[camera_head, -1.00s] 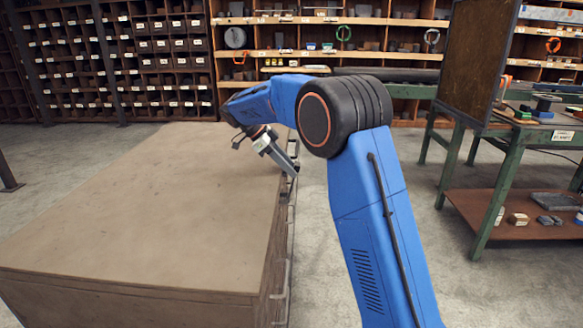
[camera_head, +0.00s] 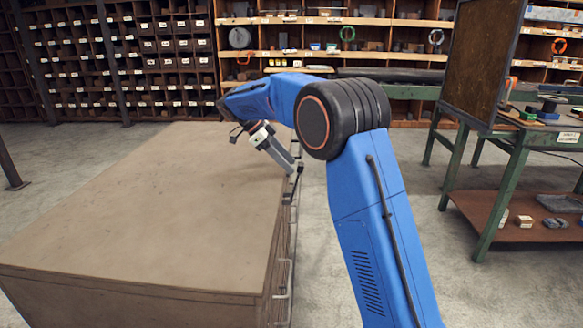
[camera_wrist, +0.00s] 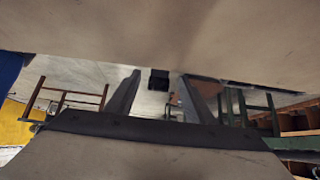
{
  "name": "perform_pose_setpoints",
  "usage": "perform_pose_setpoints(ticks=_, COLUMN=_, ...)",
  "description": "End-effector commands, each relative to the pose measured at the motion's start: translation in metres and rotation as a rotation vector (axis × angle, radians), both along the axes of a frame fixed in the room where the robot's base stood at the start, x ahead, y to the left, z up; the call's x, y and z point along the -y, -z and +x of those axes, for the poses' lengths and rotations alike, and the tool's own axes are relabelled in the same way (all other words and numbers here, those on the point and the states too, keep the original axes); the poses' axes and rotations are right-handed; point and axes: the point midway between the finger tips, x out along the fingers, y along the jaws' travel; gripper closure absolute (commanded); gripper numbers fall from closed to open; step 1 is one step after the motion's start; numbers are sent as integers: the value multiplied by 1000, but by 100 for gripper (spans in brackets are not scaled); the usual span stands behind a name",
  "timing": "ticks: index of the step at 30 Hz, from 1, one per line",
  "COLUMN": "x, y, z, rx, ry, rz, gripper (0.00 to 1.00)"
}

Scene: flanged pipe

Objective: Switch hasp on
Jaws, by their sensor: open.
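A large brown wooden chest (camera_head: 140,210) fills the left of the head view, with metal hardware along its right side. A small dark block (camera_wrist: 158,79) shows at the chest's edge in the wrist view. It may be the hasp, but its shape and state are too small to tell. My gripper (camera_head: 291,166) is tilted down at the chest's far right edge in the head view. In the wrist view my gripper (camera_wrist: 160,95) is open, its two fingers apart. The dark block appears between the fingertips, and I cannot tell whether they touch it.
A green workbench (camera_head: 510,150) with a brown lower shelf and an upright board (camera_head: 482,60) stands at the right. Shelves with bins (camera_head: 160,65) line the back wall. Bare concrete floor lies between the chest and the workbench.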

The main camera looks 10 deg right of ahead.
Motion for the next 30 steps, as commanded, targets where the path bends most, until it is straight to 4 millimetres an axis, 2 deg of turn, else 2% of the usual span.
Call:
perform_pose_setpoints(ticks=6, x=-29, y=-33, z=10, rx=2, ry=-1, rz=0, gripper=52)
perform_pose_setpoints(ticks=12, x=-48, y=-56, z=16, rx=1, ry=-2, rz=1, gripper=52)
perform_pose_setpoints(ticks=18, x=-57, y=-67, z=18, rx=-1, ry=-2, rz=1, gripper=52)
perform_pose_setpoints(ticks=27, x=-58, y=-69, z=19, rx=-1, ry=-2, rz=1, gripper=52)
perform_pose_setpoints(ticks=29, x=-58, y=-69, z=19, rx=-1, ry=-1, rz=3, gripper=64)
perform_pose_setpoints(ticks=30, x=-56, y=-69, z=18, rx=-3, ry=-1, rz=7, gripper=73)
